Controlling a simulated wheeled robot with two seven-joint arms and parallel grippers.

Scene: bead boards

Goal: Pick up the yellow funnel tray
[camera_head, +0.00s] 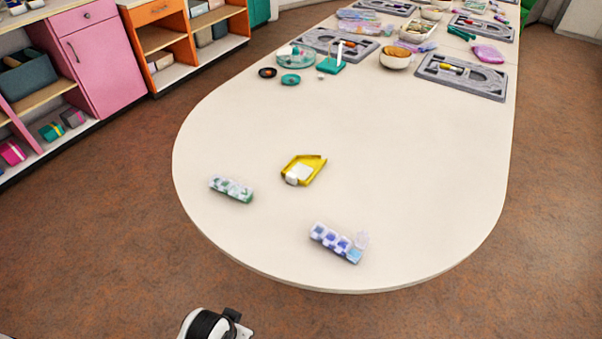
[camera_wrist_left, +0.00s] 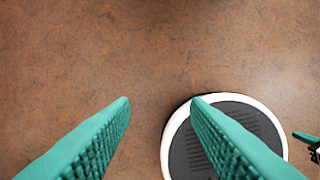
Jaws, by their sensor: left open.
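The yellow funnel tray (camera_head: 317,167) lies on the near part of the cream table in the head view. A small white block-like thing (camera_head: 298,174) sits in or against its near left part; I cannot tell which. My left gripper (camera_wrist_left: 160,100) shows in the left wrist view as two teal ribbed fingers, apart and empty. It is over the brown floor, with no tray or table in that view. The left fingers do not show in the head view. My right gripper is not seen clearly in either view.
On the cream table (camera_head: 420,180), a green-and-white bead box (camera_head: 231,189) lies left of the tray, and a blue-and-white bead box (camera_head: 336,243) lies nearer and right. Grey boards (camera_head: 462,76), bowls and beads fill the far end. Bare tabletop surrounds the tray.

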